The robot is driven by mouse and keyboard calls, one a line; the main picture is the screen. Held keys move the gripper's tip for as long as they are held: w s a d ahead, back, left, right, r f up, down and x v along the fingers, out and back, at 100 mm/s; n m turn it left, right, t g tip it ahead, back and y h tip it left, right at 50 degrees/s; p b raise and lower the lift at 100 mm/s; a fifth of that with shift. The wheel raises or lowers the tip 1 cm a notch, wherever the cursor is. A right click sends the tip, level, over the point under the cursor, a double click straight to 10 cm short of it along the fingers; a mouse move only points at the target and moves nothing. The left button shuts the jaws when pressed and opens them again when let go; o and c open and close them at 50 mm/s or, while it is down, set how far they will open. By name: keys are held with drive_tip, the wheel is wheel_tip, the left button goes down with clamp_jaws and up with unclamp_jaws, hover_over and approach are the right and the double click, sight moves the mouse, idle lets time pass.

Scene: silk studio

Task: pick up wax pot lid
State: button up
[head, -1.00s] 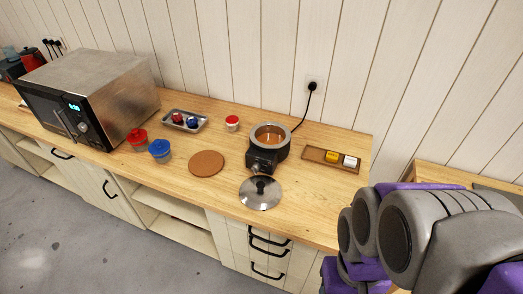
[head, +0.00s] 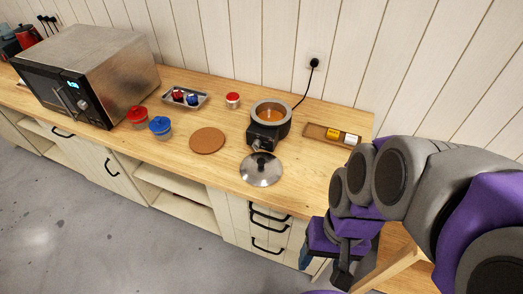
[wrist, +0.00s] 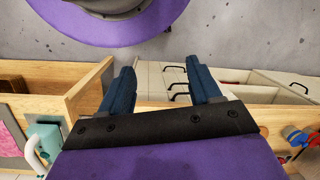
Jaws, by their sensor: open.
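The wax pot lid (head: 261,172) is a round steel disc with a black knob. It lies on the wooden counter near its front edge, just in front of the wax pot (head: 270,118). The wax pot is dark with orange-brown wax inside and no cover on it. My gripper (wrist: 160,82) is open and empty, its two dark blue fingers apart in the wrist view. In the head view my arm is at the lower right, and the gripper end hangs beyond the counter's front edge, right of the lid and apart from it.
A brown round mat (head: 207,141) lies left of the lid. Blue (head: 160,127) and red (head: 137,117) lidded jars stand by the microwave (head: 85,80). A wooden tray (head: 316,131) with yellow and white blocks lies right of the pot. Counter between lid and right end is clear.

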drive_tip(key=w+a+f+m+t+y, duration=0.1)
drive_tip(key=w+a+f+m+y, duration=0.1)
drive_tip(key=w+a+m+y, duration=0.45)
drive_tip(key=w+a+f+m+y, duration=0.1)
drive_tip(key=w+a+m+y, duration=0.15)
drive_tip(key=w, duration=0.75)
drive_tip(key=m+t+b, duration=0.3)
drive_tip(key=m+t, duration=0.5)
drive_tip(key=m, duration=0.6)
approach(263, 161)
drive_tip(key=shift+y, duration=0.3)
drive_tip(key=x, duration=0.5)
drive_tip(key=shift+s+d+f, duration=0.1)
drive_tip(key=shift+s+f, duration=0.05)
drive_tip(key=shift+b+x, duration=0.8)
drive_tip(key=shift+x, duration=2.2)
drive_tip(key=shift+d, duration=0.1)
drive_tip(key=c, duration=1.1)
